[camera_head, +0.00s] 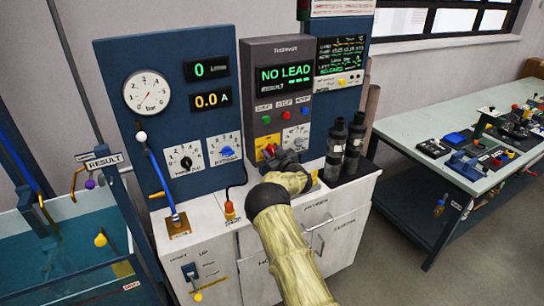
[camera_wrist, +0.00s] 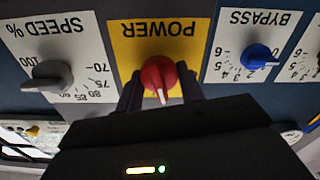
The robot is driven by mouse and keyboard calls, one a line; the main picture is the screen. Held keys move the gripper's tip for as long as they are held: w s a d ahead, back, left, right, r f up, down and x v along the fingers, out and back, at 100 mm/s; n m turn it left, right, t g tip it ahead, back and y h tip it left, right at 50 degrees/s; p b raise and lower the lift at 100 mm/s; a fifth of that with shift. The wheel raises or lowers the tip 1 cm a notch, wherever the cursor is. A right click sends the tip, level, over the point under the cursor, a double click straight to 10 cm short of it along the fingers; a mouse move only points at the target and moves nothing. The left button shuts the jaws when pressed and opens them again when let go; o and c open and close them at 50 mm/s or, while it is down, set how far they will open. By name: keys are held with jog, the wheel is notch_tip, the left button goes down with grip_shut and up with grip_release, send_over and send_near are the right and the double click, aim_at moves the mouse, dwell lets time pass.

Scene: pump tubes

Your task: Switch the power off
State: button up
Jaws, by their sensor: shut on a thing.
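The red power knob (camera_wrist: 157,72) sits on a yellow plate (camera_wrist: 123,55) lettered POWER, which appears upside down in the wrist view. My gripper (camera_wrist: 160,90) is shut on this knob, one finger on each side. The knob's white pointer is directed toward the bottom of the wrist picture, away from the POWER lettering. No on or off marks can be read. In the head view the yellow plate (camera_head: 261,142) is on the grey control unit, and my gripper (camera_head: 274,158) reaches it from the front, covering part of it.
A grey speed knob (camera_wrist: 48,76) and a blue bypass knob (camera_wrist: 258,56) flank the power knob. The display (camera_head: 284,77) reads NO LEAD. Two dark cylinders (camera_head: 336,148) stand close to the right of my gripper. A water tank (camera_head: 50,250) is at left, a workbench (camera_head: 425,140) at right.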

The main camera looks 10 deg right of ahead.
jog(key=n+b, duration=0.4)
jog(key=b, duration=0.1)
jog(key=shift+a+f, duration=0.1)
jog(key=shift+f, duration=0.2)
jog(key=n+b, duration=0.4)
jog(key=b, duration=0.1)
jog(key=shift+f, duration=0.1)
jog(key=n+b, duration=0.4)
jog(key=b, duration=0.1)
jog(key=shift+a+f+n, duration=0.1)
jog(key=shift+n, duration=0.2)
jog(key=n+b, duration=0.3)
jog(key=shift+b, duration=0.35)
jog(key=shift+r, duration=0.2)
jog(key=o, duration=1)
jog(key=shift+s, duration=0.1)
